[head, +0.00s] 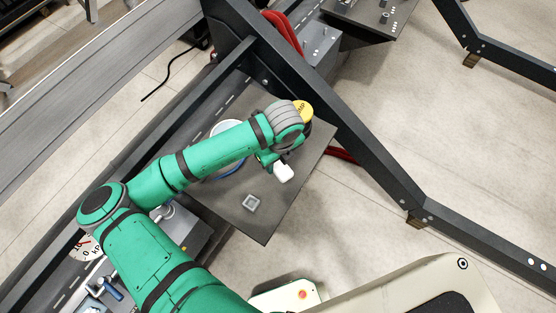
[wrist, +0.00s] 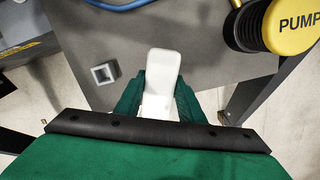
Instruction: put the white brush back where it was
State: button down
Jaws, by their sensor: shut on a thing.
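My gripper (head: 274,163) is shut on the white brush (head: 283,173), over the dark grey plate (head: 262,225). In the wrist view the brush (wrist: 163,70) sticks out beyond the two green fingers (wrist: 160,84), its wide pale end away from me. Its lower part is hidden between the fingers. A small square grey holder with a recess (head: 251,203) sits on the plate, below and left of the brush in the head view. In the wrist view this holder (wrist: 104,74) is left of the brush, apart from it. It looks empty.
A yellow knob marked PUMP (wrist: 292,25) on a black body stands right of my gripper. A round white and blue thing (head: 228,127) is partly hidden behind my arm. Dark frame beams (head: 345,135) run past the plate. A pressure gauge (head: 84,247) is at lower left.

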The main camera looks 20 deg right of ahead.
jog(key=w+f, duration=0.1)
jog(key=w+d+f, duration=0.1)
jog(key=f, duration=0.1)
jog(key=w+f, duration=0.2)
jog(key=shift+w+d+f, duration=0.1)
jog(key=shift+d+f, duration=0.15)
jog(key=shift+d, duration=0.15)
jog(key=shift+w+f, duration=0.15)
jog(key=shift+f, duration=1.5)
jog(key=c, duration=1.2)
grip_release()
jog(key=shift+f, duration=0.1)
